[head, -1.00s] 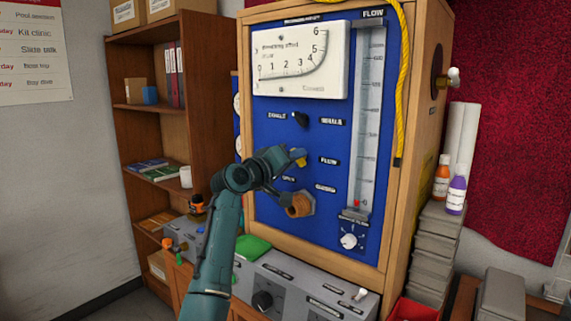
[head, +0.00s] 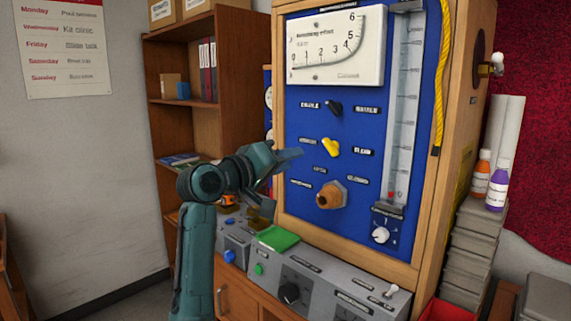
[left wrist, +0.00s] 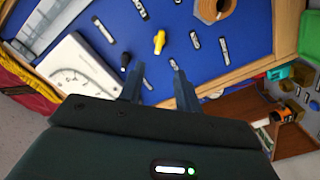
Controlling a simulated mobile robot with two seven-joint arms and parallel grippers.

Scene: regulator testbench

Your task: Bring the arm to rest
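My left gripper (head: 288,158) is in front of the left part of the blue test panel (head: 365,108), apart from the yellow knob (head: 331,147). In the left wrist view, its two fingers (left wrist: 156,82) are spread with nothing between them. The yellow knob (left wrist: 159,42) shows beyond the fingertips, together with a black knob (left wrist: 125,61). The brass fitting (head: 331,195) sits below the yellow knob. My right gripper does not show in either view.
A grey control box (head: 318,290) with knobs and a green pad (head: 275,239) stands below the panel. A wooden shelf (head: 204,125) is behind my arm. Orange and purple bottles (head: 496,188) stand on grey boxes at the right. Open floor lies at the left.

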